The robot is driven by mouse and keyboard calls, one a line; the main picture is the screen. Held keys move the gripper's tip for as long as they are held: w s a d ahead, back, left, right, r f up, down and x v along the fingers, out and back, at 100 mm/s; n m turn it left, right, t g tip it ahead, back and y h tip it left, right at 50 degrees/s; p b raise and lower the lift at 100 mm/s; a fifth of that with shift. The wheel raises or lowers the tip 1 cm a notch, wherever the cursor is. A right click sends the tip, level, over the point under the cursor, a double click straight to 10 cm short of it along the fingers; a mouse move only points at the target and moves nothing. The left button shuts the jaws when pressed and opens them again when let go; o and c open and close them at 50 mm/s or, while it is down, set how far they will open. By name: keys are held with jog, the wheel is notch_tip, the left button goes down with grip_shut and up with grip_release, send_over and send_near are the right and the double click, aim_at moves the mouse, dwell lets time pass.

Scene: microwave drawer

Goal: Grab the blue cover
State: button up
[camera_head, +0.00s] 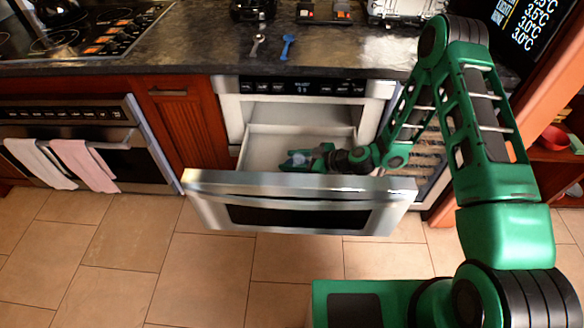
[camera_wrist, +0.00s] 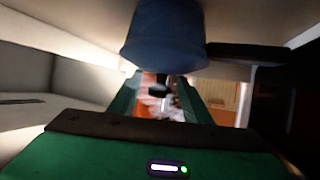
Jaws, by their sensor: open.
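The blue cover (camera_wrist: 165,35) shows large and close at the top of the wrist view, with its upper part cut off by the frame edge. I cannot tell whether that finger touches the cover. In the head view only a small bluish patch shows at my gripper, and the rest of the cover is hidden.
The drawer's walls and front surround my gripper. The dark countertop (camera_head: 215,52) above holds a grey utensil (camera_head: 257,46) and a blue utensil (camera_head: 287,46). A stove (camera_head: 85,35) and an oven with two towels are at left. The tiled floor in front is clear.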

jog(key=shift+w+a+f, duration=0.3)
jog(key=shift+w+f, duration=0.05)
jog(key=shift+w, duration=0.05)
jog(key=shift+a, duration=0.15)
grip_shut()
jog(key=shift+r, duration=0.2)
